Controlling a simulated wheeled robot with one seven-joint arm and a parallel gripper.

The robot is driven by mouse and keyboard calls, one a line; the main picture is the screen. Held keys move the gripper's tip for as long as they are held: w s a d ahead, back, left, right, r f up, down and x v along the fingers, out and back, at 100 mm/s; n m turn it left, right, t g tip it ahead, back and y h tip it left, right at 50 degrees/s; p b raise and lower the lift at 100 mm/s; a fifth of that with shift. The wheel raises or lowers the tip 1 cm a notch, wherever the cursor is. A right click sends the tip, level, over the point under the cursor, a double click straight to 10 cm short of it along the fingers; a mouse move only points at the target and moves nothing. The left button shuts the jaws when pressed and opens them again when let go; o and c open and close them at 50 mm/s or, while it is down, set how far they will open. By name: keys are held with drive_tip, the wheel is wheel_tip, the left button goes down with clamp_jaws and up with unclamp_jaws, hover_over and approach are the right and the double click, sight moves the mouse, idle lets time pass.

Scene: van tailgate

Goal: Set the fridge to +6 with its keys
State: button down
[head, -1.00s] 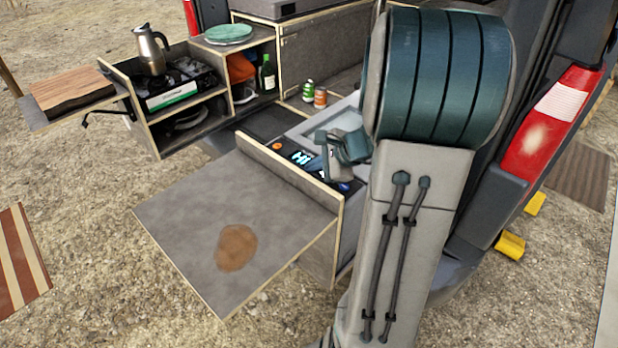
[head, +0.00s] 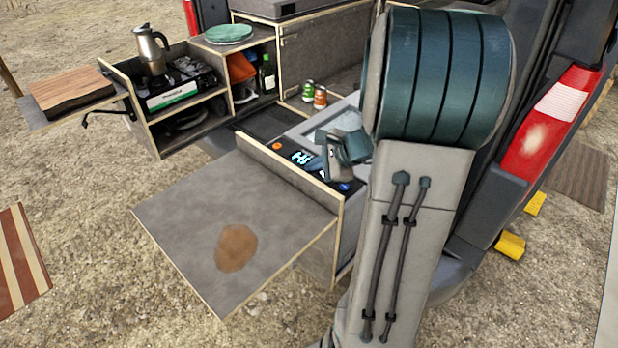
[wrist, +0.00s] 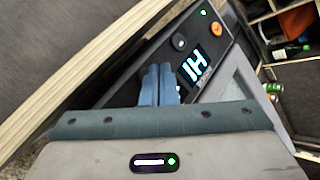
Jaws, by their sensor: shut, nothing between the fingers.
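The fridge (head: 296,132) sits in the van's slide-out, with a dark control panel along its front edge. Its lit display (head: 300,157) reads "HI"; it also shows in the wrist view (wrist: 195,65). A blue round control (head: 345,187) is at the other end. My gripper (wrist: 158,72) is shut and empty, its blue fingertips over the panel beside the display. I cannot tell whether they touch it. The fingers and palm hide part of the panel.
A fold-out table (head: 190,215) with a brown stain lies in front of the fridge, and a raised wooden board (head: 290,172) edges the panel. Two cans (head: 320,97), a green bottle (head: 266,75) and a stove (head: 180,85) stand behind.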

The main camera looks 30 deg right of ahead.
drive_tip(key=shift+f+b, duration=0.45)
drive_tip(key=shift+b, duration=0.05)
drive_tip(key=shift+f+b, duration=0.4)
drive_tip(key=shift+b, duration=0.05)
idle(0.5)
drive_tip(key=shift+r, duration=0.1)
drive_tip(key=shift+r+p, duration=0.6)
drive_tip(key=shift+r, duration=0.15)
wheel_tip(320, 180, up, 5)
drive_tip(key=p, duration=0.4)
drive_tip(key=shift+d, duration=0.1)
idle(2.5)
